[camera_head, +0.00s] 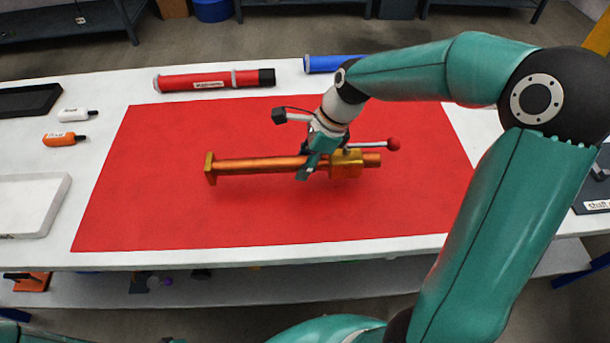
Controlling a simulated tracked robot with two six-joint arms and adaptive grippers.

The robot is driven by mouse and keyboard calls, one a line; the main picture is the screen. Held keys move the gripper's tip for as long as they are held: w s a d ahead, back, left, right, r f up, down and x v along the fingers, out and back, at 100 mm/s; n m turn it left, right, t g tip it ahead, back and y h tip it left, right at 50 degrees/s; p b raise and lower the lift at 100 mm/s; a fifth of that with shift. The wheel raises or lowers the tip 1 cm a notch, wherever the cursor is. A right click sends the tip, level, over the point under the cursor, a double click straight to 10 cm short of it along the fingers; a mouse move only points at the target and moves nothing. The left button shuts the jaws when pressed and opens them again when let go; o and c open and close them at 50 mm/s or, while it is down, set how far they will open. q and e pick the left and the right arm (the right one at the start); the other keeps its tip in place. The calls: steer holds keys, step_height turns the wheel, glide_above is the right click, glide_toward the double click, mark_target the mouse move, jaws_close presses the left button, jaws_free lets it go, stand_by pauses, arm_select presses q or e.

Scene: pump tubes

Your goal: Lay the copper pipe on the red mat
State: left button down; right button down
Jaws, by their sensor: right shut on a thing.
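The copper pipe (262,165) is over the middle of the red mat (150,215), running left to right. It has a brass flange at its left end and a brass block with a red-knobbed lever toward its right end. My right gripper (306,172) reaches down from above and is shut on the pipe, just left of the brass block. The fingers hide a short stretch of it. I cannot tell for sure whether the pipe touches the mat or hangs slightly above it. My left gripper is out of view.
A red tube (205,80) lies along the mat's back edge, and a blue tube (330,63) lies to its right. A white bottle (75,115), an orange bottle (62,138), a white tray (65,190) and a black tray (28,84) are at left. Much of the mat is bare.

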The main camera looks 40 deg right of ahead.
mark_target(299, 185)
steer(key=shift+f+b, duration=0.3)
steer(key=shift+f, duration=2)
steer(key=shift+f, duration=0.15)
steer(key=c, duration=0.8)
jaws_free()
steer(key=shift+s, duration=0.1)
steer(key=shift+o, duration=0.2)
steer(key=p+v, duration=0.1)
steer(key=v, duration=1.1)
steer(key=shift+s, duration=0.1)
